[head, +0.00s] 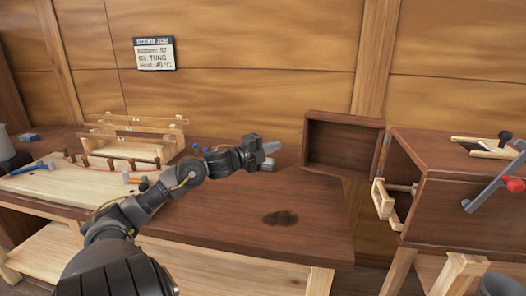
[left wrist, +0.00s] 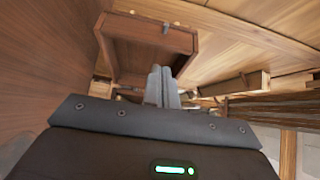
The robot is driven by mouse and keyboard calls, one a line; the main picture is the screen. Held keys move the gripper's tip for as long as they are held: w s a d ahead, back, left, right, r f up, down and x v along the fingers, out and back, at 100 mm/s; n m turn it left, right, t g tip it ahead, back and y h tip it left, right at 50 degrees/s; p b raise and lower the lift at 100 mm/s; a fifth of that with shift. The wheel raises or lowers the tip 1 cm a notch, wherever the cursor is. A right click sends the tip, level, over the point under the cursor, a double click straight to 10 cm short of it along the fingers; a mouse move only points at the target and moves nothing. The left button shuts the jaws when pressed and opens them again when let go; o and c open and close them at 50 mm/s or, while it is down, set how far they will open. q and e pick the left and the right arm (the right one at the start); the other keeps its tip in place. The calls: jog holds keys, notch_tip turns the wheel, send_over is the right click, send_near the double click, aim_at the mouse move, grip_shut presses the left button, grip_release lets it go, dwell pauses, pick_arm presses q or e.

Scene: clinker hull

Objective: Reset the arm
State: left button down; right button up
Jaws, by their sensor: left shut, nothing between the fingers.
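My left arm reaches in from the lower left of the head view over the dark wooden bench (head: 215,220). My left gripper (head: 269,156) is shut with nothing between its fingers, above the bench's back part. Its closed fingers (left wrist: 162,88) also show in the left wrist view, pointing toward an open dark wooden box (left wrist: 150,45). In the head view this box (head: 344,145) is right of the gripper and apart from it. My right gripper is not in view.
A wooden cabinet (head: 430,160) stands at the right with a clamp lever (head: 495,180). A pale board (head: 60,182) with a hammer and pegs lies at the left, near a wooden rack (head: 135,148). A dark stain (head: 280,218) marks the bench. The bench front is clear. A sign (head: 154,54) hangs behind.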

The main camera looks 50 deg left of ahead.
pick_arm(q)
jog(key=shift+s+a, duration=0.3)
jog(key=shift+s, duration=0.45)
jog(key=shift+s+a, duration=0.25)
jog(key=shift+s, duration=0.45)
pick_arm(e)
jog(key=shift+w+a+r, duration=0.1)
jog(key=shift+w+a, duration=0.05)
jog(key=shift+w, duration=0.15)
